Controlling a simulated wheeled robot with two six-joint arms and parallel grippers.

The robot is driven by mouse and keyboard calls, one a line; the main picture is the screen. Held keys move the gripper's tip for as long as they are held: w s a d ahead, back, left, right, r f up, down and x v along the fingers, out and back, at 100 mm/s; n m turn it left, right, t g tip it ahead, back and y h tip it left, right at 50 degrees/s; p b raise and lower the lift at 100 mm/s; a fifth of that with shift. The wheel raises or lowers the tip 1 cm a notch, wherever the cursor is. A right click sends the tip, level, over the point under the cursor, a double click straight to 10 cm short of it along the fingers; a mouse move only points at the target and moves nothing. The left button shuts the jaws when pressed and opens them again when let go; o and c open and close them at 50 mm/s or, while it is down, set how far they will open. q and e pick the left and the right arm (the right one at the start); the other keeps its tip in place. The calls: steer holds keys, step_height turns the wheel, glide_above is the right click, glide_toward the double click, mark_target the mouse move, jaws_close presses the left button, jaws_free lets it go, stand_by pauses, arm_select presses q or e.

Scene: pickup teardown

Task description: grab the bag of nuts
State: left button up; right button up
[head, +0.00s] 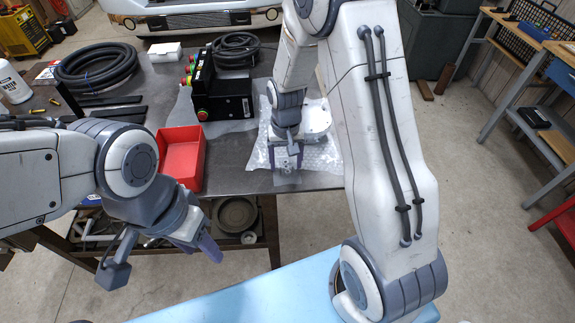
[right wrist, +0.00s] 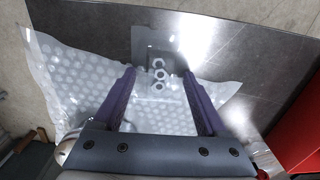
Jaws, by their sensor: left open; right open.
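The bag of nuts (right wrist: 158,88) is a small clear bag with several shiny hex nuts in a row. In the right wrist view it lies flat at the edge of the bubble wrap (right wrist: 75,75) on the metal table. My right gripper (right wrist: 159,74) is open, with its purple fingers on either side of the bag in the picture; I cannot tell how far above it they are. In the head view my right gripper (head: 285,160) is low over the bubble wrap and mostly hides the bag. My left gripper (head: 208,246) is open and empty in front of the table.
A red tray (head: 182,158) stands left of the bubble wrap. Behind are a black control box (head: 222,95) with coloured buttons and coiled black hose (head: 95,68). Bare metal table (head: 226,160) lies between tray and wrap. A light-blue surface (head: 255,297) is in front.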

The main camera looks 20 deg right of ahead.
jaws_close()
steer(key=shift+r, duration=0.1)
